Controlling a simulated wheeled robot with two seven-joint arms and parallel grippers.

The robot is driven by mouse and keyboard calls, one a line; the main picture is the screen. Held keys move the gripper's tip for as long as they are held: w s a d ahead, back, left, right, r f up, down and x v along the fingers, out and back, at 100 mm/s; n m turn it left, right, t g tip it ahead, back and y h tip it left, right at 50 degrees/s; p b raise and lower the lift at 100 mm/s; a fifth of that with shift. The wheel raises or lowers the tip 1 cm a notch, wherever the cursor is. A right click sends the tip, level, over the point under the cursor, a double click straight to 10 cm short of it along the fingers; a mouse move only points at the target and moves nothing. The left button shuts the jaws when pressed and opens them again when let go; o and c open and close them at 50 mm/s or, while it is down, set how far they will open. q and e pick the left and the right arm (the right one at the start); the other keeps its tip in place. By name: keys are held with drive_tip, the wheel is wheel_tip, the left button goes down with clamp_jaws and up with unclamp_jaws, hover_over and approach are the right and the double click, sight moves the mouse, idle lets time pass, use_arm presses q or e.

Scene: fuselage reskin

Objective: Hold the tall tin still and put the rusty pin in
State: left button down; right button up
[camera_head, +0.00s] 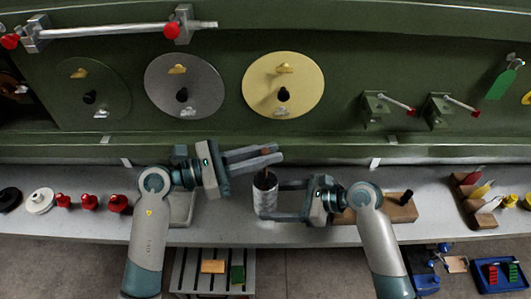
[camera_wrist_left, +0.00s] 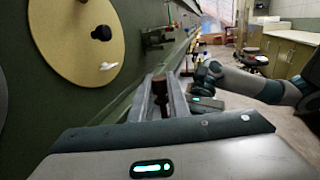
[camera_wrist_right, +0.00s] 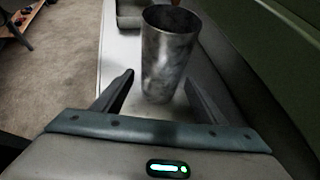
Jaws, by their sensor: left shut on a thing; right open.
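The tall tin (camera_head: 264,202) is a grey, mottled metal cylinder upright on the bench. It also shows in the right wrist view (camera_wrist_right: 168,60), where its mouth looks empty. My right gripper (camera_head: 270,201) is open, with its fingers on either side of the tin; gaps show beside it. The rusty pin (camera_wrist_left: 159,90) is brown with a wider head, held upright between the fingers of my left gripper (camera_head: 281,152). In the head view the pin is above the tin's mouth. Whether its lower end is inside the mouth I cannot tell.
The grey bench (camera_head: 230,225) runs below a green fuselage wall. Red knobs (camera_head: 89,202) and a white disc (camera_head: 39,201) stand at left. A wooden block (camera_head: 398,212) with a black peg is right of my right gripper. A rack of coloured tools (camera_head: 478,190) is farther right.

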drive_tip(key=shift+x, duration=1.05)
drive_tip(key=shift+c, duration=0.5)
drive_tip(key=c, duration=0.7)
drive_tip(key=shift+o, duration=0.2)
